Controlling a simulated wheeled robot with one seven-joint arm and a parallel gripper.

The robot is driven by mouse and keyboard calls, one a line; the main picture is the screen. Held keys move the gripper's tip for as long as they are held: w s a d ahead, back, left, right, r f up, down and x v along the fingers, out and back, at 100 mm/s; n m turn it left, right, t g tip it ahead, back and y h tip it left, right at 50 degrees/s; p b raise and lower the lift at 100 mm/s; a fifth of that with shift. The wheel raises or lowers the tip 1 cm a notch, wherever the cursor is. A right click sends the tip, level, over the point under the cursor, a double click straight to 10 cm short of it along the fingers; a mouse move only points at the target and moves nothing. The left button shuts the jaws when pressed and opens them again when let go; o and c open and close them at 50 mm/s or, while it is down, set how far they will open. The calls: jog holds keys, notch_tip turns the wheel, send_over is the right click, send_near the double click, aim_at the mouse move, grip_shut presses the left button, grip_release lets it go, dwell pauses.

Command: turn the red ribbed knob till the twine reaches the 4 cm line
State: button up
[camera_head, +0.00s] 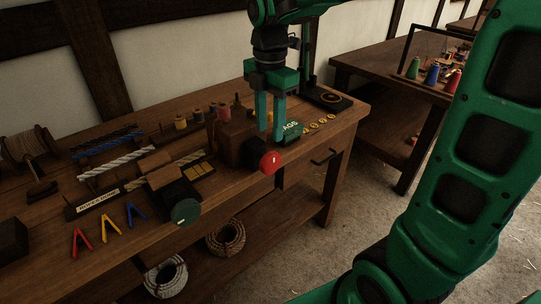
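The red ribbed knob (270,162) sits on the front of a brown wooden block (232,140) near the bench's front edge. A pale mark shows on its face; the ribs are too small to make out. My gripper (270,134) points down, just above or behind the knob in the picture. Its two green fingers stand apart with a gap between them and nothing seen in it. I cannot tell whether a finger touches the block. I cannot make out the twine or the 4 cm line.
The wooden bench (232,184) also holds a dark green knob (186,211), coloured clips (109,233), rope samples (113,164) and a green tag box (291,133) close right of my gripper. Rope coils lie on the shelf below. Open floor lies right of the bench.

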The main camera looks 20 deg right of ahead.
aim_at(270, 153)
notch_tip(270, 153, down, 10)
jog(key=shift+f, duration=0.15)
dwell(0.3)
grip_shut()
